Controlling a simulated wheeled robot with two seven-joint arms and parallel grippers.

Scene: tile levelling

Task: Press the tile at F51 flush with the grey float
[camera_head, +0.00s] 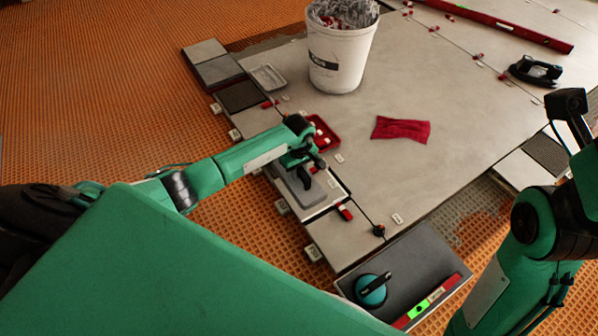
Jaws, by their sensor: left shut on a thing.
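My left gripper (303,163) is shut on the dark handle of the grey float (296,190). The float's flat plate lies over a pale tile (324,203) on the left edge of the laid floor. Whether the plate touches the tile or hovers just above it cannot be told. The tile labels are too small to read, so I cannot confirm which tile is F51. My right arm stands at the right edge; its fingers cannot be made out.
A white bucket (336,60), red cloth (401,129) and red tray (321,133) stand on the floor. A grey slab (405,265) holds a teal round tool (371,290) and red level (428,303). A black-handled tool (536,71) and long red bar (500,24) lie farther off.

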